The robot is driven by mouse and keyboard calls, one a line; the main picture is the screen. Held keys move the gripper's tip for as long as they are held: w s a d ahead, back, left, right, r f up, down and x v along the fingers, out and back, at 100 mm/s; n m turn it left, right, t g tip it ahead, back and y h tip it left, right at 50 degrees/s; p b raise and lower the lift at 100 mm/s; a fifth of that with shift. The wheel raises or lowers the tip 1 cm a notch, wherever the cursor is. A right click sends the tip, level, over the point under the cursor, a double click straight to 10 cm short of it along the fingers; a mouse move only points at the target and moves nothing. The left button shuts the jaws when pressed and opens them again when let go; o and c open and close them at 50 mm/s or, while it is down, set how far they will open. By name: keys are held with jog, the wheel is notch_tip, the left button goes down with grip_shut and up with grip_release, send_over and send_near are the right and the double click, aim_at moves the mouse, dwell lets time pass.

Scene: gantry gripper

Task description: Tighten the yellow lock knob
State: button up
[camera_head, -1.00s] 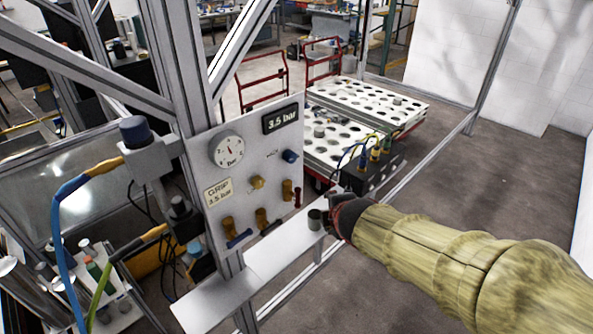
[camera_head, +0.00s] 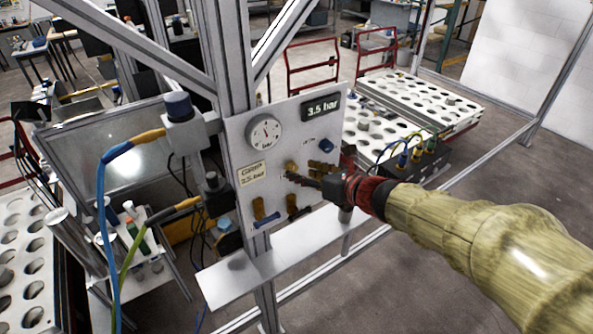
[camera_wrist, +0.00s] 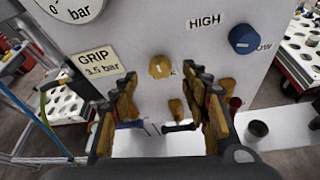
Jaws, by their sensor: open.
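The yellow knob (camera_wrist: 160,67) sits on the grey panel (camera_wrist: 150,30), between the GRIP label and the HIGH label. In the head view the yellow knob (camera_head: 291,166) shows just above my fingers. My gripper (camera_wrist: 162,88) is open and empty, one finger on each side of the knob as the wrist view sees it. The fingers point at the panel; I cannot tell whether they touch the knob. In the head view my gripper (camera_head: 298,180) covers part of the panel's lower right.
A blue knob (camera_wrist: 243,40) is to the upper right. More yellow fittings (camera_head: 258,209) are lower on the panel.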

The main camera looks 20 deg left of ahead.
aim_at(294, 169)
jog(key=shift+x, duration=2.05)
jog(key=shift+c, duration=0.2)
jog(key=c, duration=1.1)
